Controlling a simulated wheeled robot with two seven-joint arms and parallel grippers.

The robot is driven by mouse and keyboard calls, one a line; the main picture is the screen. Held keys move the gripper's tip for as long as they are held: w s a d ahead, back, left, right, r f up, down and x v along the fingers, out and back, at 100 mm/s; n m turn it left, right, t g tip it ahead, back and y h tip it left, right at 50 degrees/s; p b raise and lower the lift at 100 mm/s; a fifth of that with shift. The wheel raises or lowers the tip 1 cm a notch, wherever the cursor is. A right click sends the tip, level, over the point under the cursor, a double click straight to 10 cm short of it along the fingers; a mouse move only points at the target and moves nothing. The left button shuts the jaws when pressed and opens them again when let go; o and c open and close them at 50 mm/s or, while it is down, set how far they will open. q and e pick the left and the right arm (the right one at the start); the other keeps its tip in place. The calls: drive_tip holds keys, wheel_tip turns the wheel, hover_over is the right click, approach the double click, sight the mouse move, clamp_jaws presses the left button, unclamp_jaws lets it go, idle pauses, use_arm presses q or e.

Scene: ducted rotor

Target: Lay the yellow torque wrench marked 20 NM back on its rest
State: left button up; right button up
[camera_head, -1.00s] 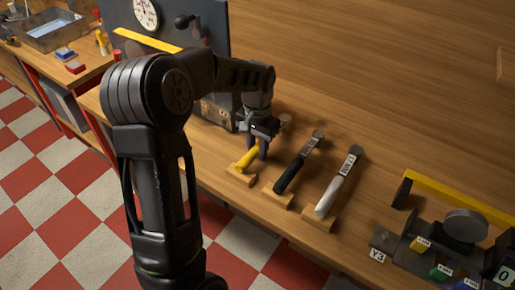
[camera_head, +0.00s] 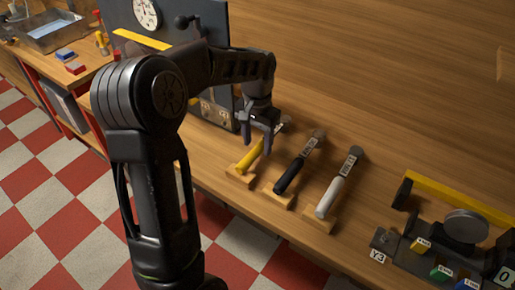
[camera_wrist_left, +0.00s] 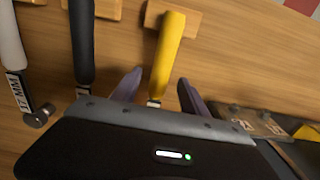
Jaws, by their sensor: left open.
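The yellow torque wrench (camera_head: 251,157) lies with its handle on a wooden rest (camera_head: 238,178) on the bench. My left gripper (camera_head: 259,150) is open just above it, empty. In the left wrist view the yellow handle (camera_wrist_left: 168,50) runs between the two spread fingers (camera_wrist_left: 158,90), apart from both. Its head and marking are hidden behind the gripper, so I cannot read 20 NM. My right gripper does not show.
A black-handled wrench (camera_head: 290,174) and a white-handled wrench (camera_head: 331,195) lie on rests to the right. Farther right is a fixture with a yellow bar (camera_head: 455,195). A dark panel with a dial (camera_head: 146,12) stands behind my left arm.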

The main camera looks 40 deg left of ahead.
use_arm(q)
drive_tip(key=shift+r, duration=2.3)
